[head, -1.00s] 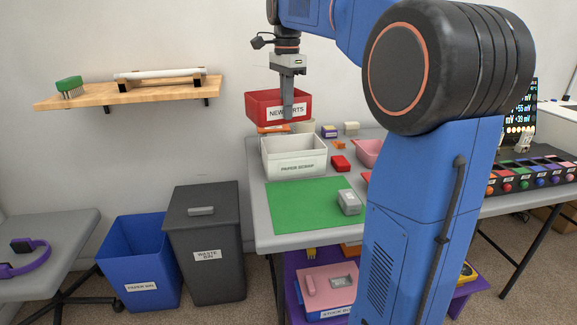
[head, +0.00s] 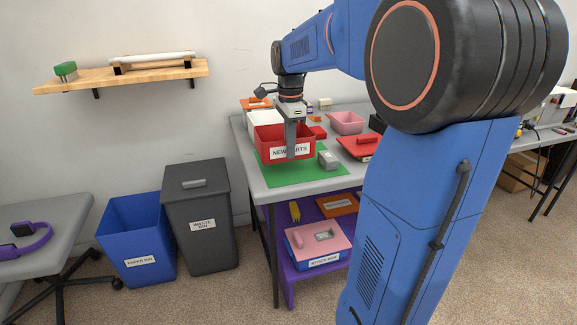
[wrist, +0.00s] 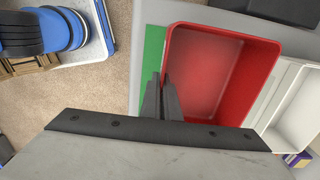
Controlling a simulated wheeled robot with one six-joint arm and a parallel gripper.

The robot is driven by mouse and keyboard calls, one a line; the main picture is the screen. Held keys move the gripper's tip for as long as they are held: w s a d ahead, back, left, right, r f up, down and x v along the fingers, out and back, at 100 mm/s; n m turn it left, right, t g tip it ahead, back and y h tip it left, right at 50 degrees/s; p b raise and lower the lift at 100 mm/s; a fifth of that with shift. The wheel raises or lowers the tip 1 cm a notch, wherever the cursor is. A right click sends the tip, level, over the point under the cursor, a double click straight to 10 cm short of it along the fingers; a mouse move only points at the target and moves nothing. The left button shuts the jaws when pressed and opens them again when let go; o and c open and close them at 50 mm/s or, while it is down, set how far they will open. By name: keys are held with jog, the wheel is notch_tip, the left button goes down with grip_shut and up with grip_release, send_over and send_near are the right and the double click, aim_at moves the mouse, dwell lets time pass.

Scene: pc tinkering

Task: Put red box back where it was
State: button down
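The red box (head: 270,139), labelled NEW PARTS, hangs upright from my gripper (head: 291,155) in the head view. My gripper is shut on the box's near wall, one finger outside by the label. The box is in front of the white paper scrap bin (head: 262,117) and over the green mat (head: 298,175). In the wrist view the red box (wrist: 215,75) looks empty, with the fingers (wrist: 160,98) at its left wall. Whether its base touches the mat is hard to tell.
A grey block (head: 328,160) lies on the mat just right of the box. A pink tray (head: 346,123) and a flat red item (head: 362,146) stand further right. Blue (head: 138,240) and dark grey (head: 200,220) bins stand on the floor left of the table.

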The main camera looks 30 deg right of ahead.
jog(key=shift+f, duration=2.7)
jog(key=shift+f, duration=0.15)
jog(key=c, duration=2)
grip_release()
